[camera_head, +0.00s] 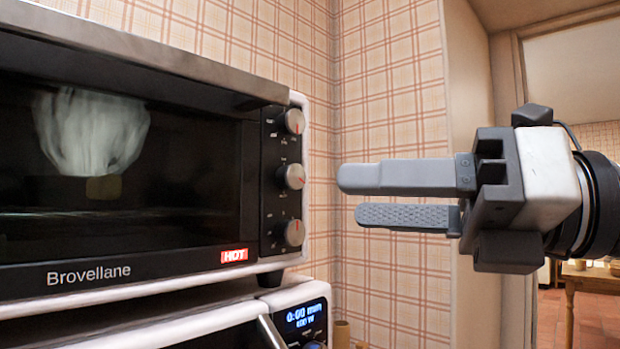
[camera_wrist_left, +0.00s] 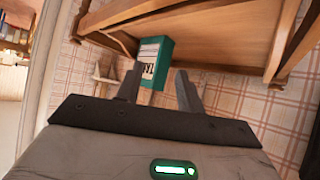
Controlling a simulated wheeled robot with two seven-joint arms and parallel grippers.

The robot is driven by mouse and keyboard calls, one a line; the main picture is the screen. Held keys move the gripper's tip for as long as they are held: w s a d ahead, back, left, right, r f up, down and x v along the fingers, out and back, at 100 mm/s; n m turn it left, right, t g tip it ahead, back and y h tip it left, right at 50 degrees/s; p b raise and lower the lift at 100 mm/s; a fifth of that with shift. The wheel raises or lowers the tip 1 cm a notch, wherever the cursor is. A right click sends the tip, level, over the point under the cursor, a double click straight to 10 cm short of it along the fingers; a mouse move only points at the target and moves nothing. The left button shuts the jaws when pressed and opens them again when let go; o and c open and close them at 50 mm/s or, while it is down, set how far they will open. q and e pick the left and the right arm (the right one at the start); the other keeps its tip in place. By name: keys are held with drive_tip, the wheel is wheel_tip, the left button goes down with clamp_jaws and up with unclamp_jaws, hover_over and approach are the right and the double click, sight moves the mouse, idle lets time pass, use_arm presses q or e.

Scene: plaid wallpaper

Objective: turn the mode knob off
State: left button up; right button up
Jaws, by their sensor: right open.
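The toaster oven (camera_head: 120,275) stands on the left in the head view, with three round grey knobs on its right-hand panel. They are a top knob (camera_head: 294,121), a middle knob (camera_head: 294,176) and a bottom knob (camera_head: 294,232). The lettering beside them is too small to read, so I cannot tell which is the mode knob. My right gripper (camera_head: 354,196) is open and empty, to the right of the knobs, apart from them. Its fingers point left, around middle-to-bottom knob height. My left gripper (camera_wrist_left: 160,76) shows only in the left wrist view, fingers apart and nothing held.
Below the oven is a white appliance with a lit blue display (camera_head: 304,314). A plaid wall (camera_head: 390,90) stands behind. In the left wrist view, a green box (camera_wrist_left: 155,60) appears beyond the left fingers, near a wooden shelf (camera_wrist_left: 215,35). A doorway is at right.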

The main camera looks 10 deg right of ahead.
drive_tip(key=d+r+m+t+h, duration=0.3)
drive_tip(key=d+t+h, duration=0.2)
drive_tip(key=d, duration=0.1)
drive_tip(key=p, duration=0.4)
approach(297, 176)
drive_tip(key=shift+m, duration=0.3)
drive_tip(key=x, duration=0.6)
drive_tip(key=shift+w+a+r, duration=0.1)
drive_tip(key=shift+w+r, duration=0.05)
drive_tip(key=shift+r, duration=0.05)
drive_tip(key=shift+p+x, duration=0.4)
drive_tip(key=shift+x, duration=0.4)
use_arm(q)
drive_tip(key=shift+s+a+r, duration=0.1)
drive_tip(key=shift+a+r, duration=0.1)
drive_tip(key=shift+r, duration=0.3)
drive_tip(key=shift+a+r, duration=0.15)
drive_tip(key=shift+r, duration=0.3)
use_arm(e)
drive_tip(key=shift+f, duration=0.15)
use_arm(q)
drive_tip(key=shift+s+f, duration=0.1)
use_arm(e)
drive_tip(key=c, duration=1)
